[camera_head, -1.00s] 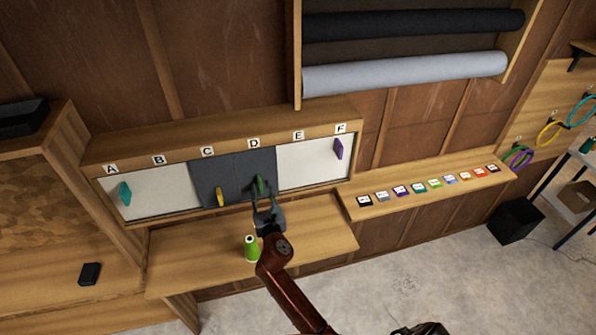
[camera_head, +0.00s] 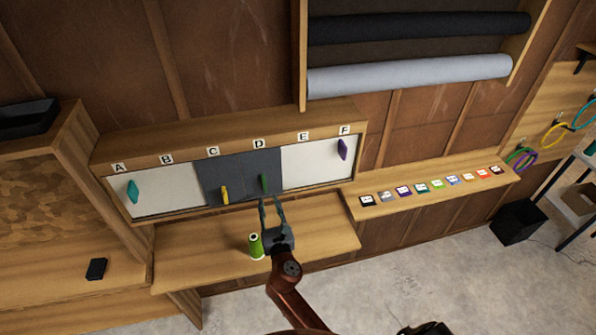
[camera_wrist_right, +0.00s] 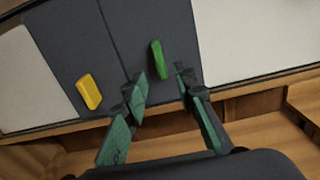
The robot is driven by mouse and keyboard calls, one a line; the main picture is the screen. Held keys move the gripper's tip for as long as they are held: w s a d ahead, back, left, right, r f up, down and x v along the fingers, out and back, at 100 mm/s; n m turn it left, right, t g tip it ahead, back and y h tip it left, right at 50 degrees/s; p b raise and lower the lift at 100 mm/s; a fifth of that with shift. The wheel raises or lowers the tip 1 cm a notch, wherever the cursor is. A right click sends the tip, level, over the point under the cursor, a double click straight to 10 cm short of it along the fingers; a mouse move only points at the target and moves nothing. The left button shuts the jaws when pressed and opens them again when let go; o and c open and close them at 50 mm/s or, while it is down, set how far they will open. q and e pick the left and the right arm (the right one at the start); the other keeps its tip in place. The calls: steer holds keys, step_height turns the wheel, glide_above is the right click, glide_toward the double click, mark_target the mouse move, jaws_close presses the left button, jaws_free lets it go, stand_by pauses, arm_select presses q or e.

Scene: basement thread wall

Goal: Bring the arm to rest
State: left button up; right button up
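My right gripper (camera_head: 270,203) is open and empty, in front of the lettered cabinet (camera_head: 230,128). Its two green-padded fingers also show in the right wrist view (camera_wrist_right: 163,88), spread apart. The green handle (camera_head: 264,184) on the dark panel (camera_head: 244,176) under D is just beyond the fingertips; in the right wrist view the green handle (camera_wrist_right: 156,60) stands clear of both fingers. My right arm reaches up from the bottom of the head view. My left gripper is not in view.
A green thread spool (camera_head: 256,246) stands on the wooden shelf (camera_head: 195,250), close to the left of my right gripper. A yellow handle (camera_head: 225,195), a teal handle (camera_head: 132,191) and a purple handle (camera_head: 343,149) are on the cabinet. A ledge (camera_head: 440,199) with colored cards runs right.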

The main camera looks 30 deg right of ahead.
steer(key=s+d+f+m+g+h, duration=0.2)
steer(key=s+d+f+m+g, duration=0.5)
steer(key=s+d+f+m, duration=0.7)
steer(key=s+a+f+m+g+y, duration=0.1)
steer(key=s+f+m+g+y, duration=0.25)
steer(key=s+m, duration=0.65)
steer(key=s+a+f+m+g+y, duration=0.1)
steer(key=s+f+m+g+y, duration=0.2)
steer(key=s+m, duration=0.75)
steer(key=s+a+f+n+g+b, duration=0.15)
steer(key=f+b, duration=0.35)
steer(key=f, duration=1.5)
steer(key=s+f+n+b, duration=0.1)
steer(key=s+f+b, duration=0.25)
steer(key=f, duration=1.65)
steer(key=s+f+b, duration=0.4)
steer(key=s+f, duration=0.5)
steer(key=f, duration=0.3)
steer(key=s+f+g+b, duration=0.1)
steer(key=s+f+b, duration=0.3)
steer(key=s+f, duration=0.5)
step_height(320, 180, down, 4)
steer(key=shift+r, duration=0.15)
